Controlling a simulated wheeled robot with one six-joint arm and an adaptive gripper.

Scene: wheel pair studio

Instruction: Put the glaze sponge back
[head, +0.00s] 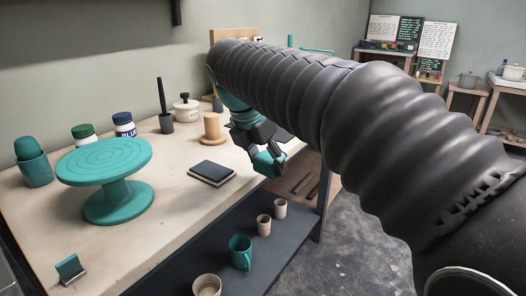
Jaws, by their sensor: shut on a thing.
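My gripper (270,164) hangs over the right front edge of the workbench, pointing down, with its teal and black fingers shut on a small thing. The held thing is mostly hidden by the fingers, so I cannot tell for sure whether it is the glaze sponge. No other thing in view is plainly a sponge. A dark flat pad with a pale lower edge (212,173) lies on the bench just left of my gripper, apart from it.
A teal turntable (105,165), a teal cup (34,170), paint jars (125,125), a black holder (166,122) and a wooden spool-like piece (212,128) stand on the bench (165,210). The lower shelf holds a teal mug (240,252) and several small pots. The bench's front middle is clear.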

